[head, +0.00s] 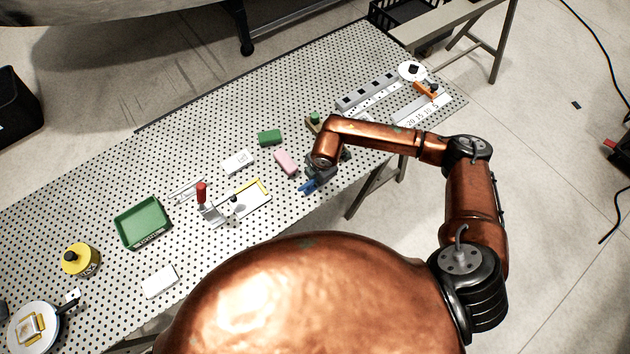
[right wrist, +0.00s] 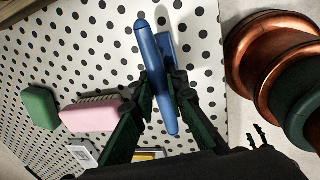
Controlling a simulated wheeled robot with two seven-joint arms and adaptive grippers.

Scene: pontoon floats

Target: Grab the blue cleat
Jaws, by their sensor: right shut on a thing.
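The blue cleat (head: 308,187) shows at the near edge of the perforated table, partly hidden under my right gripper (head: 317,180). In the right wrist view the blue cleat (right wrist: 149,58) is a long bar with a shorter blue part beside it. The dark fingers of my right gripper (right wrist: 165,92) are shut on its middle, one on each side. I cannot tell whether the cleat touches the table. My left gripper is not in view.
A pink block (head: 286,162) and a green block (head: 269,137) lie left of the gripper on the perforated table (head: 110,190). A red-handled clamp (head: 203,200), a green tray (head: 143,223) and a yellow bottle (head: 80,259) stand farther left. A grey strip (head: 368,92) lies at the right.

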